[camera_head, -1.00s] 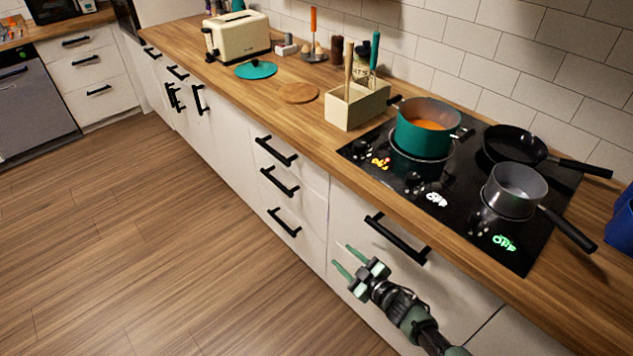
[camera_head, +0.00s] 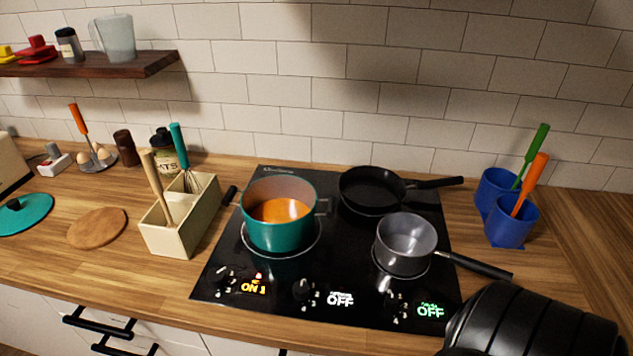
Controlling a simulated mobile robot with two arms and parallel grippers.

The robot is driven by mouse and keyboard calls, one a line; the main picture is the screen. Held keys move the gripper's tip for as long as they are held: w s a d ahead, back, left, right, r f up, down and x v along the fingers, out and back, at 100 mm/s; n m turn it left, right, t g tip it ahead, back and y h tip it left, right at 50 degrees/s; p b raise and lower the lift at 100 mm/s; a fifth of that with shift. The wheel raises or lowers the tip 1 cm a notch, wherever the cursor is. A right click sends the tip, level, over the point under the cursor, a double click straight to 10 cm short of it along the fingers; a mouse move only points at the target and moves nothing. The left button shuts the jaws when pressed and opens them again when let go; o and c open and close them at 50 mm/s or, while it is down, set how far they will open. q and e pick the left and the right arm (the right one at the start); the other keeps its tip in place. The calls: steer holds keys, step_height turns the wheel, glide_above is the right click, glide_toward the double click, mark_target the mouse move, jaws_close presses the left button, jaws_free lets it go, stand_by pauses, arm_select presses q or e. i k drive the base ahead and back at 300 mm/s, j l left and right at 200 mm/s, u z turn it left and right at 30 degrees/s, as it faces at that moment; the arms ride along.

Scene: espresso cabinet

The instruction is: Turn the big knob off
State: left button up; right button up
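The black cooktop (camera_head: 335,262) has three knobs along its front edge. The left knob (camera_head: 224,276) is beside an orange lit display reading ON 1 (camera_head: 254,287). The middle knob (camera_head: 300,289) is beside a white OFF display (camera_head: 340,299). The right knob (camera_head: 398,302) is beside a green OFF display (camera_head: 430,310). The knobs are small and dark in this view, so their exact sizes and turn angles are hard to tell. Neither gripper shows; a black ribbed part of my arm fills the lower right corner.
A teal pot (camera_head: 282,228) of orange soup, a black pan (camera_head: 370,192) and a grey saucepan (camera_head: 404,250) stand on the cooktop. The saucepan's handle reaches right, near my arm. A cream utensil box (camera_head: 165,238) is left; blue utensil holders (camera_head: 511,231) are right.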

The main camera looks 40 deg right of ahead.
mark_target(216, 278)
steer(key=i+z, duration=0.1)
steer(key=z, duration=0.75)
steer(key=i+j+z, duration=0.1)
steer(key=z, duration=0.35)
steer(key=i+j+z, duration=0.1)
steer(key=z, duration=0.3)
steer(key=u, duration=1)
steer(key=k+j, duration=0.2)
steer(key=k+j+u, duration=0.1)
steer(key=j, duration=0.2)
steer(key=k, duration=0.05)
